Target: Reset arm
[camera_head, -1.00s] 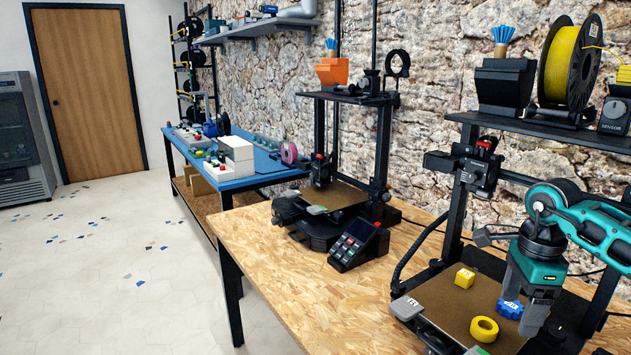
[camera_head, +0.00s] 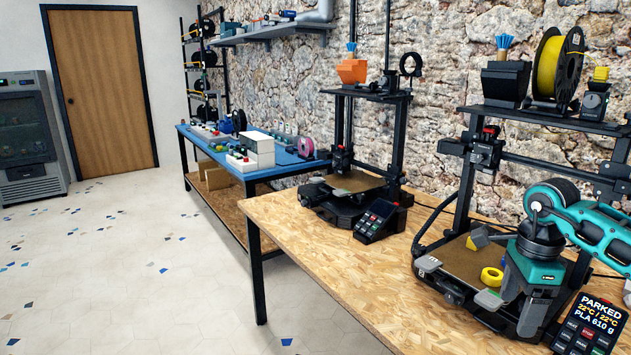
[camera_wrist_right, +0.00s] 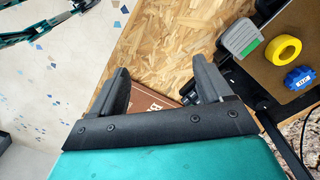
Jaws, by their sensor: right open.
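My right gripper (camera_head: 515,305) points down at the front of the near printer in the head view, open and empty. In the right wrist view its two fingers (camera_wrist_right: 165,85) stand wide apart with nothing between them, above the wooden bench and a brown lettered thing. The arm runs back to the right over the printer. A teal and dark part, perhaps my left arm, shows at the wrist view's upper left; its jaws cannot be made out.
The print bed (camera_head: 450,258) carries a yellow ring (camera_head: 491,276), a yellow block (camera_head: 478,238) and a blue toothed piece (camera_wrist_right: 300,78). A display (camera_head: 592,322) reads PARKED. A second printer (camera_head: 350,190) stands farther along the bench (camera_head: 330,270). The floor at left is clear.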

